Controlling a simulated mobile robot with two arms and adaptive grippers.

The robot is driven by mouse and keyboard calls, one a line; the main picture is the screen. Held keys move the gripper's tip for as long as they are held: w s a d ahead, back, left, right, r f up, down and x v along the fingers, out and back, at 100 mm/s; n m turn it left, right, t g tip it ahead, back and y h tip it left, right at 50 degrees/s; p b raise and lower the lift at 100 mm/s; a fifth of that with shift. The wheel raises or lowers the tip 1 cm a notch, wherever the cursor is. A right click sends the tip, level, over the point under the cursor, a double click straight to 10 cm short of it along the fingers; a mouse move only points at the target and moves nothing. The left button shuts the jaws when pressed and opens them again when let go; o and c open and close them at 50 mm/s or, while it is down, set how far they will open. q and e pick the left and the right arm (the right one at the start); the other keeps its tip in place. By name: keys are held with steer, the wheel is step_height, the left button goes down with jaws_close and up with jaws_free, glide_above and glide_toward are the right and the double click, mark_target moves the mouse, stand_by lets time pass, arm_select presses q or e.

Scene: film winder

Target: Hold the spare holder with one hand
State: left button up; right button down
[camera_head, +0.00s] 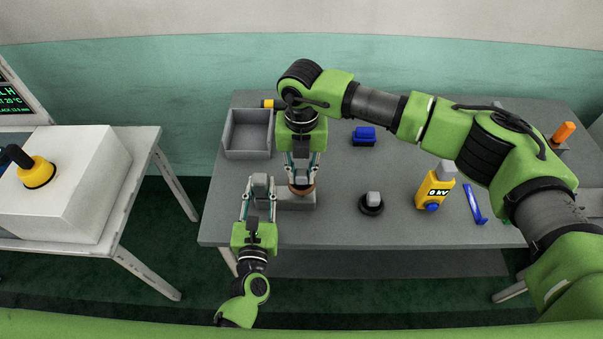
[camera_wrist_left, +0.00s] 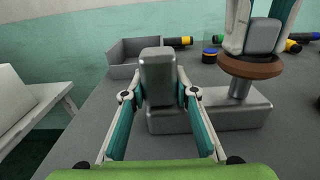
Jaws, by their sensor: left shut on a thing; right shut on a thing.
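The grey holder (camera_head: 300,202) stands on the table, with a long low base and upright parts; I take it to be the spare holder. In the left wrist view, its base (camera_wrist_left: 238,113) carries a tall grey block (camera_wrist_left: 158,75) at the left and a short post at the right. My left gripper (camera_head: 260,190) is shut on the tall block from the front. A brown disc (camera_wrist_left: 250,66) with a grey knob (camera_wrist_left: 263,36) sits on or just over the post. My right gripper (camera_head: 301,168) comes down from above and is shut on the knob; its fingers partly hide it.
A grey open bin (camera_head: 231,155) stands behind at the left. My right arm spans above the table.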

steer(key=shift+r, duration=1)
steer(key=shift+r, duration=0.1)
steer(key=shift+r, duration=0.9)
arm_select(q)
steer(key=o, duration=1.2)
steer(key=shift+s, duration=0.1)
steer(key=s, duration=1.1)
steer(key=shift+s, duration=0.4)
